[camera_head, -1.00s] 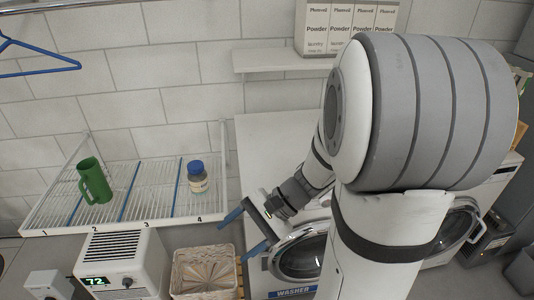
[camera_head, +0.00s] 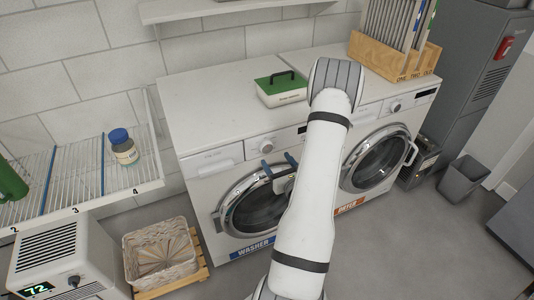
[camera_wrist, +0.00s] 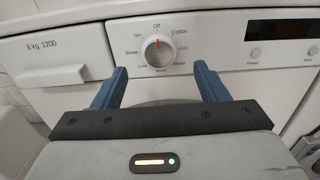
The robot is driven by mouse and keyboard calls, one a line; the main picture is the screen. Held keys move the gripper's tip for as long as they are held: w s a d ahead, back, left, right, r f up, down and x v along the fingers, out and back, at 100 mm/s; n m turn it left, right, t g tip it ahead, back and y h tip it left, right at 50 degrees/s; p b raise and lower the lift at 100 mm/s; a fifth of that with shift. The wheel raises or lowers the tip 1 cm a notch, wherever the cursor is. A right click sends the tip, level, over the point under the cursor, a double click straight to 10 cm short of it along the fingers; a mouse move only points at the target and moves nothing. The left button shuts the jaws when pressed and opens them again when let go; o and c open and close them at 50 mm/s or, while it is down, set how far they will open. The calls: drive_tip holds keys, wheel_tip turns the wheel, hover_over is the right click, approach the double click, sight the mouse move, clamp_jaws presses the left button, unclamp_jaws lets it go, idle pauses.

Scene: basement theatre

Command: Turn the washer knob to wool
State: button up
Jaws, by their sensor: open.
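The washer (camera_head: 215,120) is the left white machine, with a blue WASHER label (camera_head: 252,247) below its round door. Its knob (camera_wrist: 159,51) is a white dial in the wrist view, with a red mark pointing up at "Off". Smaller labels ring the dial; "Cotton" is at upper right, and the others are too small to read surely. The knob also shows in the head view (camera_head: 266,145). My gripper (camera_wrist: 159,78) is open and empty, its two blue fingers below and either side of the knob, apart from it. In the head view my gripper (camera_head: 279,165) is in front of the washer's upper door.
A dryer (camera_head: 397,105) stands right of the washer. A green-topped box (camera_head: 283,88) sits on top. In the wrist view, a dark display (camera_wrist: 285,28) is right of the knob and a drawer (camera_wrist: 45,65) left. A basket (camera_head: 160,255) stands at lower left.

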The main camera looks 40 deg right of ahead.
sight(267, 148)
drive_tip(key=x, duration=0.6)
drive_tip(key=shift+w+a+p, duration=0.1)
drive_tip(key=shift+w+p, duration=0.15)
drive_tip(key=shift+p, duration=0.05)
